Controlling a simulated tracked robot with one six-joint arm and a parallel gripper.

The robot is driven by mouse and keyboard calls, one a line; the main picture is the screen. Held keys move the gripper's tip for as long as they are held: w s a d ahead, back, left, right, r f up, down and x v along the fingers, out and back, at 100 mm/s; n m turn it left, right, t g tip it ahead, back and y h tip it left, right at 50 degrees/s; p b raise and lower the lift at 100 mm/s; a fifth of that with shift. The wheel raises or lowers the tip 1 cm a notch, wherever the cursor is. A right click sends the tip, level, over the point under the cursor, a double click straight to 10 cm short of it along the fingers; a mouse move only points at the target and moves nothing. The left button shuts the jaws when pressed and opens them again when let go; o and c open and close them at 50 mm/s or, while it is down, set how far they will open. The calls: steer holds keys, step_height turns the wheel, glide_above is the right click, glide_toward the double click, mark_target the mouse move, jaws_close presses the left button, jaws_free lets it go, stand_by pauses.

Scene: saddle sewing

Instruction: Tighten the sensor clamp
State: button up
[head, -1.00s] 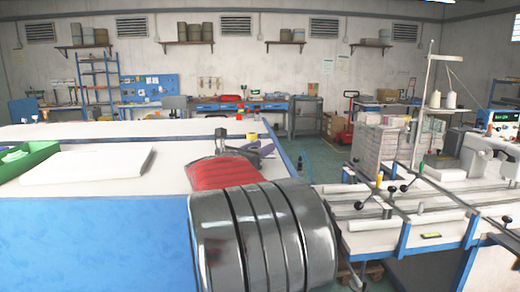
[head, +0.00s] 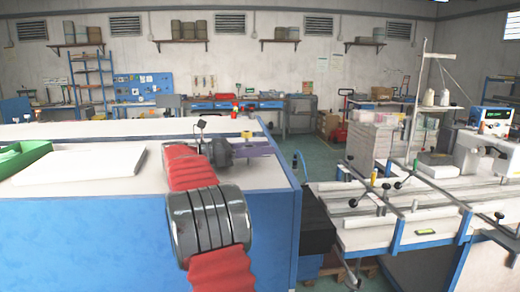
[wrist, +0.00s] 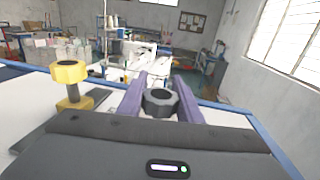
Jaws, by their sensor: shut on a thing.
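My gripper (wrist: 160,98) has two purple fingers, one on each side of a dark hexagonal knob (wrist: 160,102), and is shut on it. The knob is probably the sensor clamp's; the rest of the clamp cannot be made out. In the head view my gripper (head: 262,148) is low over the white table's far right part. The dark knob is hidden there, and the yellow knob (head: 247,135) shows just behind the gripper.
The white table (head: 100,190) has blue edges. A green bin (head: 22,158) and a white slab (head: 85,162) lie on its left. A sewing machine (head: 485,150) and thread cones (head: 435,97) stand on the right bench. Green floor lies open behind the table.

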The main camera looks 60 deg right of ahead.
steer(key=shift+s+a+m+g+y, duration=0.15)
steer(key=shift+m+g+y, duration=0.35)
steer(key=shift+g+y, duration=0.05)
steer(key=shift+s+a+m+g+y, duration=0.1)
steer(key=shift+m+g+y, duration=0.4)
steer(key=shift+g+y, duration=0.05)
steer(key=shift+y, duration=0.3)
steer(key=o, duration=1)
steer(key=shift+o, duration=0.2)
steer(key=shift+a, duration=0.1)
steer(key=shift+v, duration=3.65)
steer(key=shift+f, duration=0.1)
